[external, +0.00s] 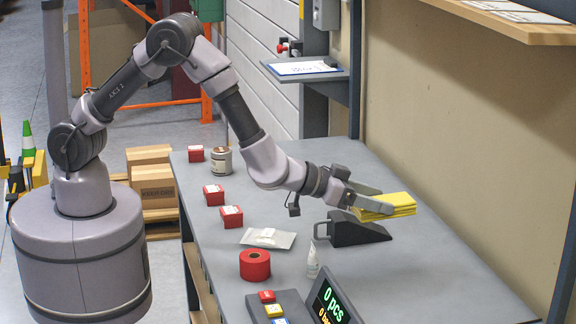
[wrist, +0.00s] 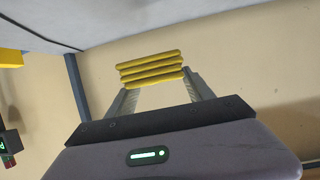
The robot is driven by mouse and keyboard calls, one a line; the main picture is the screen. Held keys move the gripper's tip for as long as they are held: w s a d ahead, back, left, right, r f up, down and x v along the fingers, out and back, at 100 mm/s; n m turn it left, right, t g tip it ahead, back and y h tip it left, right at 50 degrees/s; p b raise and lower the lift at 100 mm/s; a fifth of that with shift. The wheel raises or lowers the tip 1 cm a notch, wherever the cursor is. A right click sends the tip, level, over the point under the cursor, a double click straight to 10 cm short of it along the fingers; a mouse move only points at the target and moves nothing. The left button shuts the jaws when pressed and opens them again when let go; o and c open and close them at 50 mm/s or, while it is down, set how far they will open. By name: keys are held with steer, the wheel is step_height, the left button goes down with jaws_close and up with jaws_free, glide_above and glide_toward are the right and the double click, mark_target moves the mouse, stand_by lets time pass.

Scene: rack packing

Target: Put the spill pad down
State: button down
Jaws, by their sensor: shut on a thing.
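The spill pad (external: 388,206) is a yellow folded stack with several layers. My gripper (external: 370,200) is shut on it, with a finger on each side. The pad is held above the grey table (external: 400,270), over or just beyond a black wedge-shaped block with a handle (external: 350,230). I cannot tell whether the pad touches the block. In the wrist view the pad (wrist: 150,68) shows as stacked yellow folds between the fingertips (wrist: 158,85), with the wall behind it.
Several red boxes (external: 231,217), a tin (external: 221,160), a silver packet (external: 268,238), a red tape roll (external: 255,265) and a small tube (external: 313,262) stand along the left and middle of the table. A counter display (external: 332,303) is at the front. The table's right front is clear.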

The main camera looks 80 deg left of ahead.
steer(key=d+f+b, duration=0.1)
steer(key=f, duration=0.3)
steer(key=d+f+b, duration=0.1)
steer(key=f, duration=0.3)
steer(key=d+f+b, duration=0.2)
steer(key=f, duration=0.2)
steer(key=shift+s+f, duration=0.15)
steer(key=shift+s, duration=0.2)
steer(key=shift+f+b, duration=0.55)
steer(key=shift+b, duration=0.15)
steer(key=shift+c, duration=1.9)
jaws_free()
steer(key=shift+r, duration=0.1)
